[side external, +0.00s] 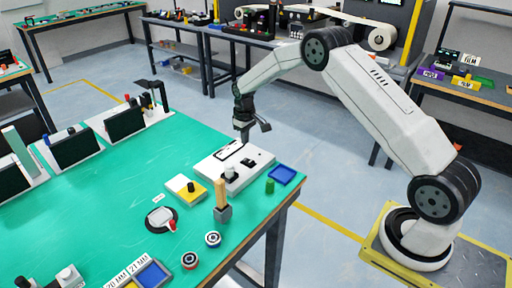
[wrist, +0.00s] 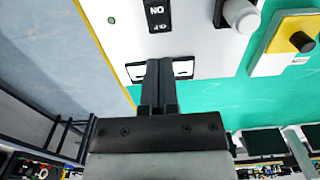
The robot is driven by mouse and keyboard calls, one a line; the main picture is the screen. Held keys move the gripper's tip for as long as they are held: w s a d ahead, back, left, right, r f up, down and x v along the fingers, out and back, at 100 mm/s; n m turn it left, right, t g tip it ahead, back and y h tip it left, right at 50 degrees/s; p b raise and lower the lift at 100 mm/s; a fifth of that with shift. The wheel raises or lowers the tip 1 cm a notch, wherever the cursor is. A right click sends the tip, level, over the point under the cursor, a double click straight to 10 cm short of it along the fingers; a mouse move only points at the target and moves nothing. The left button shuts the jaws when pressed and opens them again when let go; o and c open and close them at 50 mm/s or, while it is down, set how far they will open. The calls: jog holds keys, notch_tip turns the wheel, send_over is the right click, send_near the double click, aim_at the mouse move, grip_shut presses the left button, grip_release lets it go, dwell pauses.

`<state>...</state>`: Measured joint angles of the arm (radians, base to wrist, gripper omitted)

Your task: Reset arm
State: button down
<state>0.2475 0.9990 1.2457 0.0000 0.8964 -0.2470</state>
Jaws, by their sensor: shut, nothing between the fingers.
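My gripper (side external: 245,133) hangs at the end of my white arm, pointing down over the white control panel (side external: 213,172) on the green table. In the wrist view my gripper (wrist: 158,65) has its two dark fingers together, with nothing between them. Behind the fingertips is the white panel (wrist: 205,45), with a black-framed slot partly hidden by the fingers. The panel also carries a black ON/OFF switch (wrist: 158,14) and a grey knob (wrist: 240,14). I cannot tell the exact gap between fingertips and panel.
On the green table (side external: 120,185) stand a yellow-and-white button box (side external: 185,190), a blue tray (side external: 282,175), a green cylinder (side external: 270,187), a wooden-handled tool (side external: 222,200) and several dark screens at the left. Benches with conveyors stand behind. Open floor (side external: 330,170) lies right of the table.

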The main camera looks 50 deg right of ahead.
jog(key=s+a+r+t, duration=0.1)
jog(key=s+a+r, duration=0.7)
jog(key=s, duration=0.3)
jog(key=s+a, duration=0.3)
jog(key=s, duration=0.5)
jog(key=s+a+r+t, duration=0.1)
jog(key=s+a, duration=0.2)
jog(key=s, duration=0.5)
jog(key=shift+r+t, duration=0.2)
jog(key=shift+t, duration=0.1)
